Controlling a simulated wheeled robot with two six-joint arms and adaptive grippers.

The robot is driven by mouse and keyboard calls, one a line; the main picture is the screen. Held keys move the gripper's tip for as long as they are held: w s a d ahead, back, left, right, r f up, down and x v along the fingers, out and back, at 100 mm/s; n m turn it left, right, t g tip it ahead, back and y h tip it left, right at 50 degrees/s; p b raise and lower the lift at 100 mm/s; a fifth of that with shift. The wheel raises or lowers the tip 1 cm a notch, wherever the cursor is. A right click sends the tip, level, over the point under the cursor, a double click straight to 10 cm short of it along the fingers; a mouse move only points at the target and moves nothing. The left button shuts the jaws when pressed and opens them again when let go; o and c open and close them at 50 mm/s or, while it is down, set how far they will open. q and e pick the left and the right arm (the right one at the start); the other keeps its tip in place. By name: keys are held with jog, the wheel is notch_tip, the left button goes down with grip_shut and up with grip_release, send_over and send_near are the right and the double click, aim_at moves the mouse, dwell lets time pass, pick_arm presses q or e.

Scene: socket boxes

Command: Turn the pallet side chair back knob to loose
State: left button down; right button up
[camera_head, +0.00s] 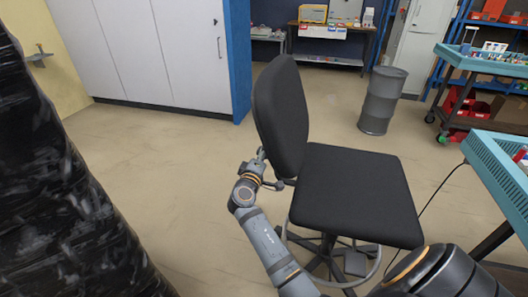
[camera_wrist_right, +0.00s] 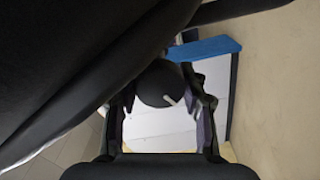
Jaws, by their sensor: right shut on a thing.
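The black office chair (camera_head: 352,190) stands in the middle of the head view, with its backrest (camera_head: 280,112) on the left side of the seat. My right gripper (camera_head: 264,160) is at the lower rear of the backrest, partly hidden by it. In the right wrist view a dark round knob (camera_wrist_right: 158,84) with a small pale mark sits between the fingers of my right gripper (camera_wrist_right: 165,94), which is shut on it. The black backrest (camera_wrist_right: 60,60) fills the left of that view. My left gripper is not in view.
A pallet wrapped in black film (camera_head: 60,200) stands close on the left. A grey drum (camera_head: 382,100) stands behind the chair. A teal-topped bench (camera_head: 500,172) is at the right, with a cable hanging by it. White cabinets (camera_head: 150,50) line the back. Floor left of the chair is clear.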

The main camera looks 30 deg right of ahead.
jog(key=o, duration=1.2)
jog(key=shift+c, duration=0.2)
